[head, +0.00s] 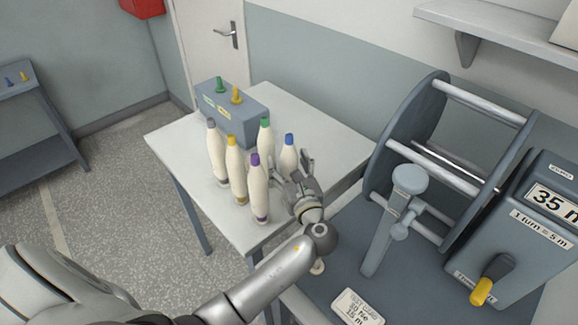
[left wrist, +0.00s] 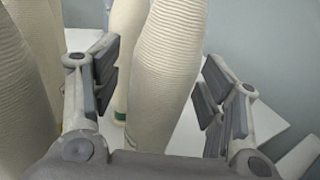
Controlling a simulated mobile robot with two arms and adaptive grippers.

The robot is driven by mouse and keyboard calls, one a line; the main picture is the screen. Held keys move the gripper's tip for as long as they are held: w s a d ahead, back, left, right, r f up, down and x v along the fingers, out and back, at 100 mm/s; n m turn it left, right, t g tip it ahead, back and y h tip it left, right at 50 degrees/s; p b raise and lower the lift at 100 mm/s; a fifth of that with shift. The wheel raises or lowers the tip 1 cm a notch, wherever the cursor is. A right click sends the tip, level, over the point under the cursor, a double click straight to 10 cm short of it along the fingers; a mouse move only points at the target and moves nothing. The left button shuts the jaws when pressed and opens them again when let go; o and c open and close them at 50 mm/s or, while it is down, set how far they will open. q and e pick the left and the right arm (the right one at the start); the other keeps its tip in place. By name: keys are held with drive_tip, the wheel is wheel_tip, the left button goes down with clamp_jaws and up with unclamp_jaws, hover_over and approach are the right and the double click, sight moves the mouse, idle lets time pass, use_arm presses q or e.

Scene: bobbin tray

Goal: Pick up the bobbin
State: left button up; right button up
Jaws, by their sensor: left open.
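Several cream yarn bobbins with coloured tips stand upright on the white table: grey (head: 216,150), yellow (head: 236,170), purple (head: 258,190), green (head: 265,140) and blue (head: 288,158). My left gripper (head: 296,178) is at the front right of the group, partly covering the blue-tipped bobbin. In the left wrist view my left gripper (left wrist: 160,68) is open, with a bobbin (left wrist: 165,70) upright between its fingers. It appears to be the blue-tipped one; its tip is out of that view. Gaps show beside both fingers. My right gripper is not in view.
Other bobbins (left wrist: 25,75) stand close to the left finger. A grey-blue box (head: 245,115) with green and yellow pegs sits at the table's back. A large reel machine (head: 400,130) stands to the right. The white table (head: 325,140) is clear behind the gripper.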

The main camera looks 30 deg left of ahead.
use_arm(q)
drive_tip(key=shift+d, duration=0.1)
drive_tip(key=c, duration=1.2)
